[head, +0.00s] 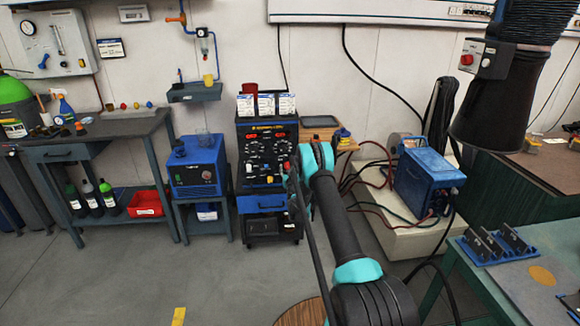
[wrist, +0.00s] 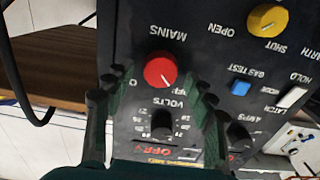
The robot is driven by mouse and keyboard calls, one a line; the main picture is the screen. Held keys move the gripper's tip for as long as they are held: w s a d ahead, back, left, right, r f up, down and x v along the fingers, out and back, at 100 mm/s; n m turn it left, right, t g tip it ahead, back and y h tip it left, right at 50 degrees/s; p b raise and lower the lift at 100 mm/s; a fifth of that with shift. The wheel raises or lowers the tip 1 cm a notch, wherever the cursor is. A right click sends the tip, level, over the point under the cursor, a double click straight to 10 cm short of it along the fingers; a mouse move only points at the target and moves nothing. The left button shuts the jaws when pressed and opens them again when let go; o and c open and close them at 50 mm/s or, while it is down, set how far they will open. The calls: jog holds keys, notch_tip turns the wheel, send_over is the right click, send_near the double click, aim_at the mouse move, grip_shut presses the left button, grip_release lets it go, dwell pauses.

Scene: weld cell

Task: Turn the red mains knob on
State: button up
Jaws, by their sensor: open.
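The red mains knob (wrist: 160,70) sits on a dark panel below the upside-down word MAINS in the wrist view. A small pale mark shows on its face; its exact setting is hard to read. An O is printed to its left. My gripper (wrist: 158,80) is open, one dark green finger on each side of the knob, with gaps visible; contact cannot be made out. In the head view the black and blue welding machine (head: 265,203) stands by the back wall. My arm reaches to its right side, and the gripper is mostly hidden there.
Near the mains knob are a black volts knob (wrist: 162,124), a yellow knob (wrist: 267,20), a blue button (wrist: 240,88) and a white switch (wrist: 292,97). A blue unit (head: 197,165) stands left of the machine. Another blue box with cables (head: 428,180) is right.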

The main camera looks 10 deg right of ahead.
jog(key=shift+w, duration=0.2)
jog(key=c, duration=1.1)
jog(key=shift+c, duration=0.2)
